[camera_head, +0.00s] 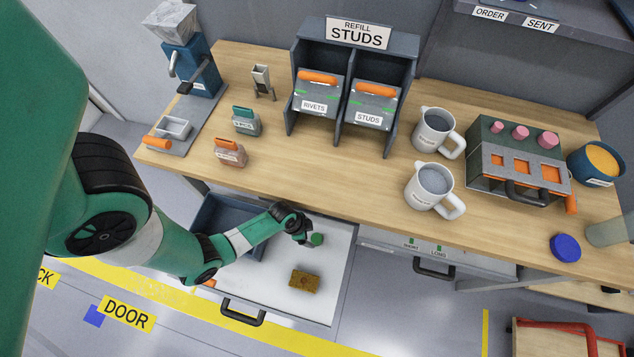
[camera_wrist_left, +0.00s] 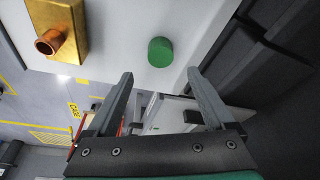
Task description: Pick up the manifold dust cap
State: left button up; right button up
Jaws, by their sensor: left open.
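A small green round cap (camera_head: 317,239), which I take for the manifold dust cap, lies in the open white-bottomed drawer (camera_head: 335,262) below the bench. It also shows in the left wrist view (camera_wrist_left: 160,52). My left gripper (camera_head: 309,236) reaches into the drawer area right beside the cap. In the left wrist view its two fingers (camera_wrist_left: 160,75) are spread apart and empty, with the cap ahead of the gap between the tips. A brass block (camera_head: 305,280) lies in the drawer, apart from the cap. In the wrist view it has a copper port (camera_wrist_left: 49,42). My right gripper is not in view.
A dark blue bin (camera_head: 207,213) sits at the drawer's left. The bench top (camera_head: 300,165) overhangs the drawer's back and holds two mugs, a blue disc (camera_head: 565,248) and a studs dispenser (camera_head: 352,60). The drawer's front right is clear. A closed drawer (camera_head: 385,250) stands to the right.

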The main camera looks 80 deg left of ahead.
aim_at(317, 238)
pick_arm(q)
jog(key=b+x, duration=0.1)
jog(key=x, duration=0.1)
jog(key=shift+d+f, duration=0.1)
jog(key=shift+f, duration=0.2)
jog(key=shift+r, duration=0.1)
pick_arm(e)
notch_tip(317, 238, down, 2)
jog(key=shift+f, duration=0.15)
pick_arm(q)
jog(key=b+x, duration=0.4)
jog(key=x, duration=0.1)
jog(key=shift+b, duration=0.4)
jog(key=shift+w, duration=0.1)
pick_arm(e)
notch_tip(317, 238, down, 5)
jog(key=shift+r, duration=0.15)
pick_arm(q)
jog(key=shift+c, duration=0.2)
grip_shut()
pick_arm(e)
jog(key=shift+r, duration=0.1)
